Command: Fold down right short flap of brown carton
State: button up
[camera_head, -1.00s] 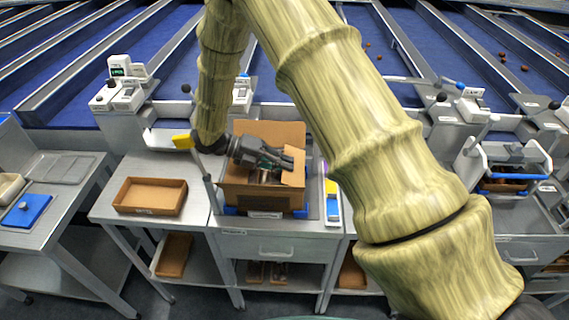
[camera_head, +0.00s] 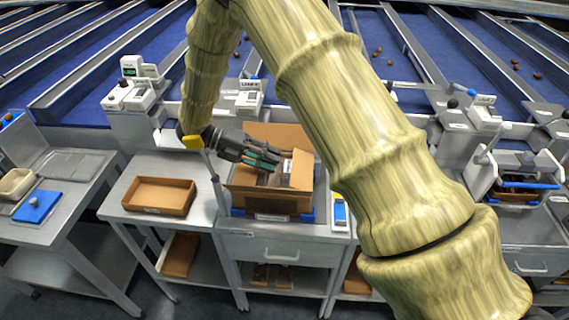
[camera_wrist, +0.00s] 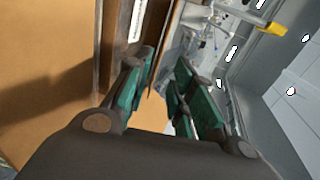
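The brown carton (camera_head: 270,203) stands open on the middle bench. Its back flap (camera_head: 283,134) stands up, and its right short flap (camera_head: 302,170) also stands up, leaning a little inward. My gripper (camera_head: 270,160) is above the carton opening, left of the right short flap, with its fingertips pointing right. In the wrist view my gripper (camera_wrist: 164,66) has its two teal-padded fingers apart. A brown cardboard edge (camera_wrist: 166,50) runs through the gap between them; I cannot tell whether it touches a finger. The carton's contents are mostly hidden by my gripper.
A shallow brown tray (camera_head: 160,196) lies on the bench to the left. A blue and white device (camera_head: 340,212) is right of the carton. A yellow-tipped post (camera_head: 194,143) rises by the carton's left side. Scales (camera_head: 130,97) stand behind.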

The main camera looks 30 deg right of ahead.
jog(key=shift+v, duration=2.4)
